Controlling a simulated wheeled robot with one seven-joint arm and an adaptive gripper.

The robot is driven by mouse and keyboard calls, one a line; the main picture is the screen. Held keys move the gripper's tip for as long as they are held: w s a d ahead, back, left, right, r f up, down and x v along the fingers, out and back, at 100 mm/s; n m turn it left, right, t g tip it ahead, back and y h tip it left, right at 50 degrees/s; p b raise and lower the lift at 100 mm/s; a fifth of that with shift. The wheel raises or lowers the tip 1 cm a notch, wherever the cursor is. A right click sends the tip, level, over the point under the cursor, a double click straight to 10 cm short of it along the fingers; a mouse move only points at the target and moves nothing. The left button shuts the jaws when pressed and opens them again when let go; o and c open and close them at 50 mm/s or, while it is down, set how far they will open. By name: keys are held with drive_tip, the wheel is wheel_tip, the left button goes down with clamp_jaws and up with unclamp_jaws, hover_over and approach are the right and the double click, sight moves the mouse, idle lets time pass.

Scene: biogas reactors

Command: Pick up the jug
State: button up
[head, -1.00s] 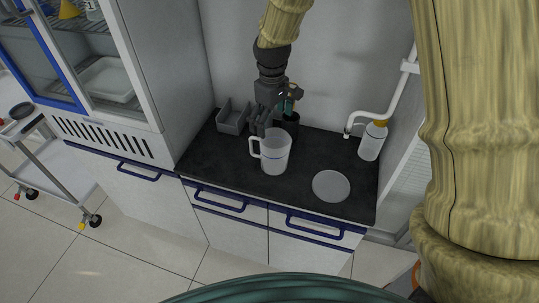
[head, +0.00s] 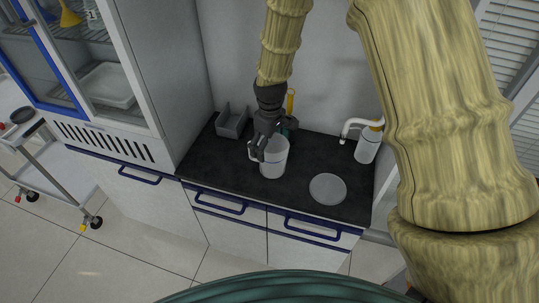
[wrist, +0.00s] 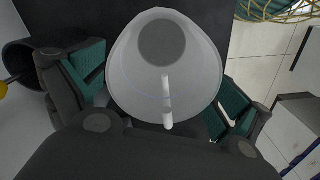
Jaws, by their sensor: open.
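The jug (head: 273,160) is white and translucent with a handle on its left side. It stands upright on the black counter. My gripper (head: 261,152) is at the jug's handle side, partly in front of the handle in the head view. In the wrist view the jug (wrist: 165,75) fills the middle, seen from above, with its white handle (wrist: 168,105) pointing toward my gripper (wrist: 160,118). The green-padded fingers are spread apart, one on each side of the handle. I cannot tell whether either finger touches the jug.
A round pale disc (head: 328,188) lies on the black counter (head: 235,170) right of the jug. A grey bin (head: 232,121) stands at back left. A yellow-capped bottle (head: 368,144) stands at the right by a white pipe. A dark container (wrist: 22,62) is behind my gripper.

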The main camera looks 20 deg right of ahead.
drive_tip(key=shift+f+p, duration=0.4)
drive_tip(key=shift+f, duration=0.95)
drive_tip(key=shift+s, duration=0.1)
drive_tip(key=c, duration=1)
